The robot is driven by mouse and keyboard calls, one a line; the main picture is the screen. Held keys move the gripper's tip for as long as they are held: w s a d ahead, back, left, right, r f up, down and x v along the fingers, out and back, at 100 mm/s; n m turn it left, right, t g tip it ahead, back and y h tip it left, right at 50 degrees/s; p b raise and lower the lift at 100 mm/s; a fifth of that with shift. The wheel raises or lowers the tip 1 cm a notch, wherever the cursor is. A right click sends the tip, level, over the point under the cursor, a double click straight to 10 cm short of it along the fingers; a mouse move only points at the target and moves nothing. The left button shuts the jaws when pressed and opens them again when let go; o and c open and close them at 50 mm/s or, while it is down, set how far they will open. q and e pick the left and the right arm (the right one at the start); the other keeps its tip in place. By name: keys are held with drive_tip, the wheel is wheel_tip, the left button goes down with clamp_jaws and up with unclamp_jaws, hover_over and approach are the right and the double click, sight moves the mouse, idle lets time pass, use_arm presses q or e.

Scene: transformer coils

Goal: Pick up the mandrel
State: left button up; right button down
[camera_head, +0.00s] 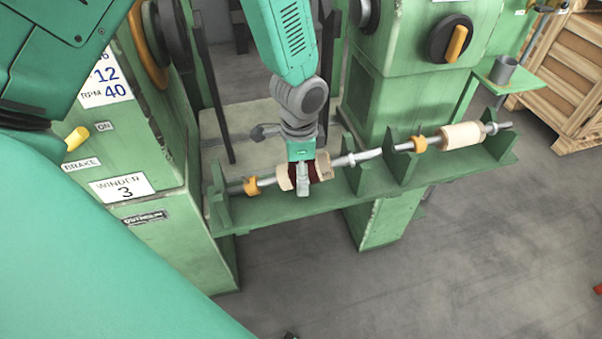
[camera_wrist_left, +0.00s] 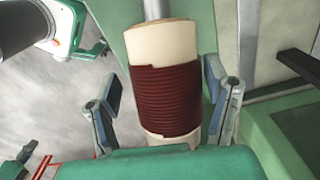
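A grey mandrel rod (camera_head: 267,182) lies across the green rack (camera_head: 275,211) in front of the winder. It carries an orange collar (camera_head: 251,186) and a cream former with a dark red winding (camera_head: 322,168). In the left wrist view the red winding (camera_wrist_left: 168,102) fills the middle, with the rod (camera_wrist_left: 157,9) coming out of the former's far end. My left gripper (camera_head: 304,183) is above the winding. In the wrist view its open fingers (camera_wrist_left: 165,108) stand on both sides of the winding with small gaps.
A second mandrel (camera_head: 402,146) with a cream former (camera_head: 462,136) lies to the right on the rack. Green upright plates (camera_head: 352,172) stand near my gripper. Green machine cabinets (camera_head: 148,160) flank the rack. A grey cup (camera_head: 503,69) and wooden crate (camera_head: 565,80) are at right. The front floor is mostly clear.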

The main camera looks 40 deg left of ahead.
use_arm(q)
drive_tip(key=shift+a+f, duration=0.15)
drive_tip(key=shift+a, duration=0.4)
drive_tip(key=c, duration=1.2)
drive_tip(key=shift+a+f, duration=0.1)
use_arm(e)
drive_tip(key=shift+w+a+r, duration=0.1)
drive_tip(key=shift+a, duration=0.4)
use_arm(q)
drive_tip(key=shift+d, duration=0.2)
use_arm(e)
drive_tip(key=shift+d, duration=0.1)
use_arm(q)
drive_tip(key=shift+w+d+r, duration=0.2)
drive_tip(key=shift+r, duration=0.2)
drive_tip(key=w+d+r, duration=0.2)
drive_tip(key=w+d, duration=0.1)
drive_tip(key=w+d+r, duration=0.3)
drive_tip(key=w, duration=0.1)
drive_tip(key=w+d+r, duration=0.2)
drive_tip(key=w, duration=0.1)
drive_tip(key=shift+w+d+r, duration=0.25)
drive_tip(key=shift+d+r, duration=0.05)
drive_tip(key=shift+d, duration=0.1)
